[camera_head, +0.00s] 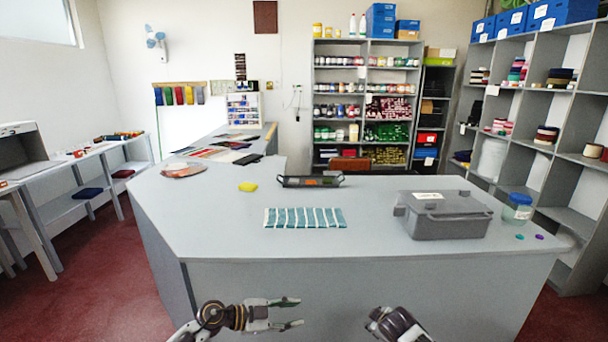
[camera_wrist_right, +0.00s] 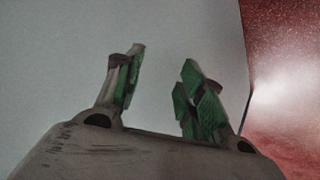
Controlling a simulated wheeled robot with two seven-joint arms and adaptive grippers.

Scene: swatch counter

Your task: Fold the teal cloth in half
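My left gripper (camera_head: 289,311) is open and empty, in front of the counter and below the cloth in the picture. My right gripper (camera_head: 385,322) is in front of the counter too, to the right of the left one; its fingers are hard to make out in the head view. In the right wrist view my right gripper (camera_wrist_right: 165,85) has its green-padded fingers apart with nothing between them. The cloth does not show there.
A lidded grey box (camera_head: 445,222) stands right of the cloth, with a glass jar (camera_head: 517,212) beyond it. A black tray (camera_head: 310,182) and a yellow object (camera_head: 248,186) lie behind the cloth. The counter left of the cloth is clear.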

